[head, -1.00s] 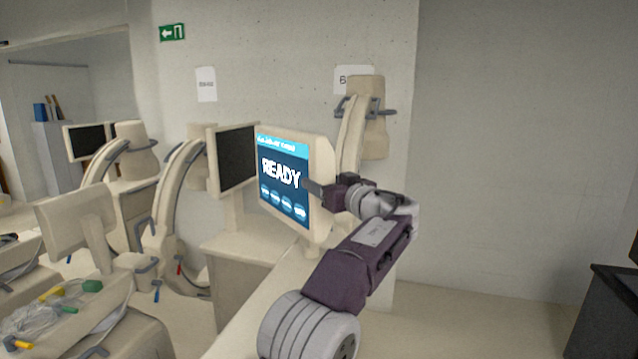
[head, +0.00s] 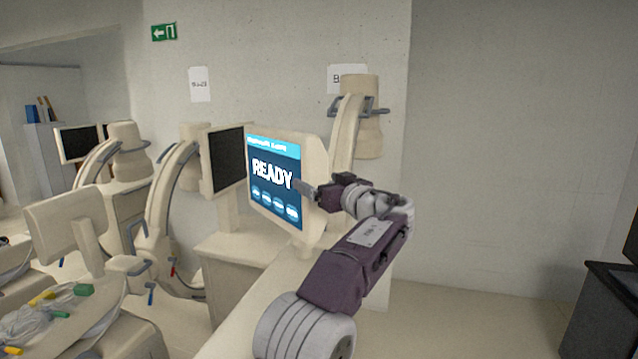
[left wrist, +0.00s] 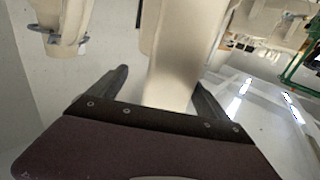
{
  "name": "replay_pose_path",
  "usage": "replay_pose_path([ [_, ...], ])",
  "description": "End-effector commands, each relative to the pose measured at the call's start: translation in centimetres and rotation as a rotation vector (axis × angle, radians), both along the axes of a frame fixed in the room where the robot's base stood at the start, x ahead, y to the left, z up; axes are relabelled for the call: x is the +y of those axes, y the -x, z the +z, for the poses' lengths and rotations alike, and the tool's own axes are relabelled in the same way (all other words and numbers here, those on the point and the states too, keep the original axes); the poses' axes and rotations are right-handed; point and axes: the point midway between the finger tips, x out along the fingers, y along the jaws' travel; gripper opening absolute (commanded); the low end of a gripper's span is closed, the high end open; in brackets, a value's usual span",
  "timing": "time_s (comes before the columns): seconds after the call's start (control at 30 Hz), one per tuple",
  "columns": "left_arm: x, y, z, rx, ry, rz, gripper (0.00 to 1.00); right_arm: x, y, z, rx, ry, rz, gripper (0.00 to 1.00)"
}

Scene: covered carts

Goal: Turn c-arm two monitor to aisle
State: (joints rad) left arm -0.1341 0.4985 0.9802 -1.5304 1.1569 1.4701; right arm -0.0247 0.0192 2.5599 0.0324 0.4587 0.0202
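A lit monitor (head: 274,178) reading READY, in a cream housing, stands on a cream cart (head: 262,305). Its screen faces left and toward me. I cannot read which c-arm it belongs to. My left gripper (head: 306,188) is at the monitor's right edge in the head view, with a finger across the front of the frame. In the left wrist view my left gripper (left wrist: 163,80) is open, its fingers spread on both sides of a cream panel (left wrist: 180,50). I cannot tell whether they touch it. My right gripper is out of view.
A dark-screened monitor (head: 224,158) stands close to the left of the lit one. Cream c-arms (head: 168,205) stand behind and to the left. Another monitor (head: 62,217) shows its back at the left. A dark cabinet (head: 608,305) is at the right, with clear floor before it.

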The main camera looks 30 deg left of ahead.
Motion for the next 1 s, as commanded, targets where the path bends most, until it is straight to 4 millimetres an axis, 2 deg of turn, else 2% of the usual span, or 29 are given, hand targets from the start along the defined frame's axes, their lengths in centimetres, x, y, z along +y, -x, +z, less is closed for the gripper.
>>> replay_pose_path([
  [0.8, 0.0, 0.0, -0.1, 0.001, 0.0, -0.001, 0.81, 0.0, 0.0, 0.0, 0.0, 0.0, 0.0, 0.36],
  [1.0, -1.4, 0.5, -0.3, -0.001, 0.001, -0.003, 0.81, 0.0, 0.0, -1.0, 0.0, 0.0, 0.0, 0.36],
])
